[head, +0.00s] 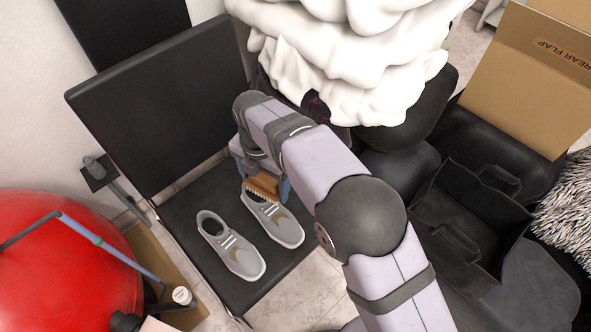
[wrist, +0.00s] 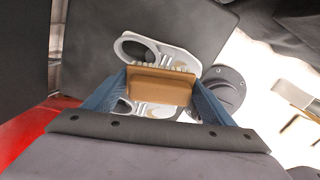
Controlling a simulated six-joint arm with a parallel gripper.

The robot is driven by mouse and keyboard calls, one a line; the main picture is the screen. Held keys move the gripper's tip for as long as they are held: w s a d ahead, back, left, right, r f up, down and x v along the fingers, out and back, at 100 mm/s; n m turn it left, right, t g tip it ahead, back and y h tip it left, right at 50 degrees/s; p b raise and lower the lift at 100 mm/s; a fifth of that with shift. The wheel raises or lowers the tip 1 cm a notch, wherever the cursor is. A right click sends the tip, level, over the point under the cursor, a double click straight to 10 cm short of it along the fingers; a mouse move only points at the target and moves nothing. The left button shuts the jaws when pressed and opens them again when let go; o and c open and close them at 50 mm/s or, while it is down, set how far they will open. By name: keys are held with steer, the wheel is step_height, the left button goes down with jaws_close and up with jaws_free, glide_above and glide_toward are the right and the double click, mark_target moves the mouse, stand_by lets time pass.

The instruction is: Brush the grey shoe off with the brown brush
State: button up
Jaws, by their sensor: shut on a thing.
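The brown brush (head: 264,187) with pale bristles is between the fingers of my gripper (head: 265,182), which is shut on it. In the wrist view the brush (wrist: 160,86) spans the gap between the blue fingers (wrist: 158,92). Two grey shoes sit side by side on the black chair seat, toes toward the lower right. The brush is over the opening end of the right grey shoe (head: 277,222); whether the bristles touch it I cannot tell. The left grey shoe (head: 231,246) lies clear of my gripper. In the wrist view the brush hides part of the shoes.
The chair's backrest (head: 160,110) rises behind the black seat (head: 184,212). A large red ball (head: 60,265) is at left. A white fluffy pile (head: 345,50) stands behind my arm. A black bag (head: 470,220) and a cardboard box (head: 525,85) are at right.

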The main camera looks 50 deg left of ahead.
steer(key=s+d+r+n+p, duration=0.1)
steer(key=s+r+p, duration=0.15)
steer(key=s, duration=0.45)
steer(key=s+d+r+n+p, duration=0.1)
steer(key=s+d+n+p, duration=0.15)
steer(key=s, duration=0.35)
steer(key=s+f+m, duration=0.2)
steer(key=m, duration=1)
steer(key=s+d+f+m+p, duration=0.1)
steer(key=s+f+m, duration=0.1)
steer(key=m, duration=1)
steer(key=shift+f, duration=0.6)
steer(key=shift+s+d, duration=0.1)
